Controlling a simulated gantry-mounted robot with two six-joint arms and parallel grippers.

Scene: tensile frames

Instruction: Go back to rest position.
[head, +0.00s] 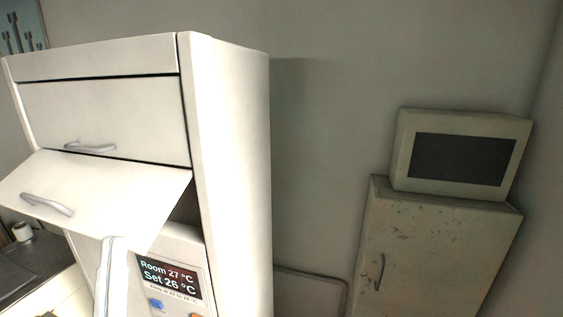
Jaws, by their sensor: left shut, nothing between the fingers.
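My left gripper (112,242) rises from the bottom edge at lower left, pale and narrow, with its fingers shut and empty. Its tip overlaps the lower edge of a tilted white flap door (120,190) on the tall white cabinet (228,150). I cannot tell whether they touch. The flap's lower edge swings outward, and a dark gap shows at its right side. Its grey handle (46,204) is clear of the gripper. My right gripper is not in view.
A control panel (170,277) below the flap reads "Room 27 °C, Set 26 °C". A closed door (105,112) sits above the flap. At right, a monitor-like box (402,150) stands on a stained cabinet (430,235). A dark counter (40,258) with a white cup (22,231) is at far left.

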